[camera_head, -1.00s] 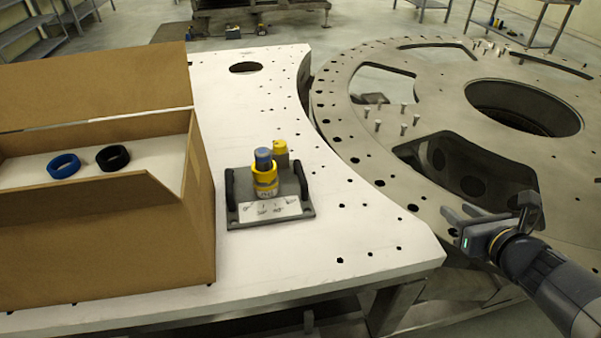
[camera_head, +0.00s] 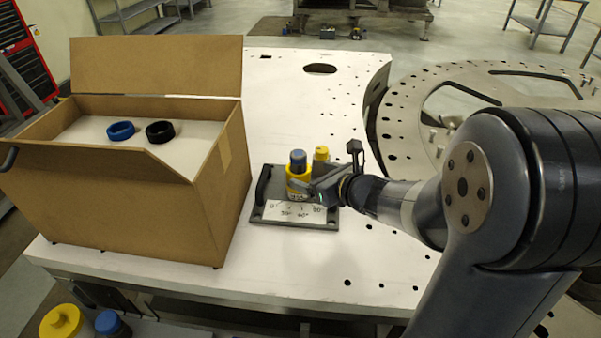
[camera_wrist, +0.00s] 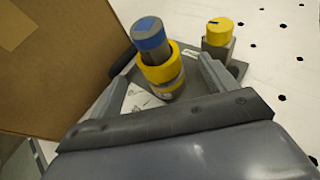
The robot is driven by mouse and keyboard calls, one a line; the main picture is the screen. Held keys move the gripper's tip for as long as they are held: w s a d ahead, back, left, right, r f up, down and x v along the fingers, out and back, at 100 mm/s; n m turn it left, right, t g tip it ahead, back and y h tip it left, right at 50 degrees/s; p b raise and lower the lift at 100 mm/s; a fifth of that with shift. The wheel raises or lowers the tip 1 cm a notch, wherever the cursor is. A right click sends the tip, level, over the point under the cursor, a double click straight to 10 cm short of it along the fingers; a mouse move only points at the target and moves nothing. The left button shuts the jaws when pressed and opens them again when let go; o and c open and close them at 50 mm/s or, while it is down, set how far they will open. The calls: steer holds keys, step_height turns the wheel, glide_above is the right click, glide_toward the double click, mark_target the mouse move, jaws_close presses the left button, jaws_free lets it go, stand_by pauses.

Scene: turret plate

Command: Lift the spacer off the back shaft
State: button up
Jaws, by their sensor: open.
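A grey fixture plate (camera_head: 267,217) with a white marked label lies on the white table. Its front shaft has a blue-banded grey top (camera_head: 298,157) and a yellow collar (camera_head: 298,179); both show in the wrist view (camera_wrist: 150,35), (camera_wrist: 163,72). The back shaft, a short grey post (camera_wrist: 217,52), carries a yellow piece (camera_head: 321,152) with a dark mark on top; I cannot tell whether this is the spacer. My gripper (camera_head: 311,186) is open beside the front shaft. In the wrist view my gripper (camera_wrist: 168,70) has fingers on either side of the yellow collar, with no clear contact.
An open cardboard box (camera_head: 125,205) stands close on the left, holding a blue ring (camera_head: 120,131) and a black ring (camera_head: 160,131). Dark handles flank the fixture plate. The large holed turret plate (camera_head: 415,95) lies at right. The table behind the fixture is clear.

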mark_target(304, 172)
steer(key=x, duration=0.5)
steer(key=shift+a+p, duration=0.2)
steer(key=shift+p, duration=0.1)
steer(key=shift+c, duration=0.4)
